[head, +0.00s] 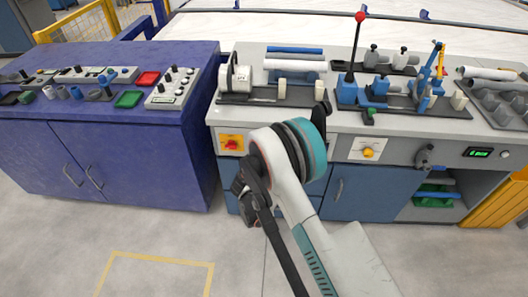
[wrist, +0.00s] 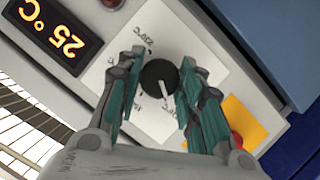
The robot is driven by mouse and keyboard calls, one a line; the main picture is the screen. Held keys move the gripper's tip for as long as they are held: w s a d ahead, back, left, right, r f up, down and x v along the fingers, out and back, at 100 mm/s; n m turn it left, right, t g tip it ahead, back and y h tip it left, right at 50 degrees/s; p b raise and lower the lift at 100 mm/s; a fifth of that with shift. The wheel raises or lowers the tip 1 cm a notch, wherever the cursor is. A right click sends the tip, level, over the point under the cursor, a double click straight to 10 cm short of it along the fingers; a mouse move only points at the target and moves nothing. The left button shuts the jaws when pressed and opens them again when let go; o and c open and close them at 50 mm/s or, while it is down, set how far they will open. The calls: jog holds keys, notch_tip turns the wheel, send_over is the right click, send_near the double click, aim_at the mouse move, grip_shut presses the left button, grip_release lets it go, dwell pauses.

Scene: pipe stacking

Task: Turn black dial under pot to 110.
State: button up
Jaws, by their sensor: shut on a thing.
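The round black dial (wrist: 158,76) sits on a white square plate (wrist: 152,128) in the wrist view. A light pointer mark on it points toward the lower right of the picture. Small print, seen upside down, lies around the dial and is partly covered. My gripper (wrist: 157,92) has one finger on each side of the dial and is shut on it. A display (wrist: 60,36) beside the plate reads 25 °C, upside down in this view. In the head view my arm hides the dial and gripper. I cannot clearly make out the pot.
A red knob on a yellow plate (head: 232,143) is on the bench front left of my arm; the yellow plate also shows close to my fingers in the wrist view (wrist: 240,118). A yellow knob (head: 368,152) is to the right. The floor in front is clear.

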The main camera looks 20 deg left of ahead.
jog(key=o, duration=1)
jog(key=shift+o, duration=0.2)
jog(key=v, duration=0.7)
jog(key=shift+s, duration=0.2)
jog(key=shift+r, duration=0.1)
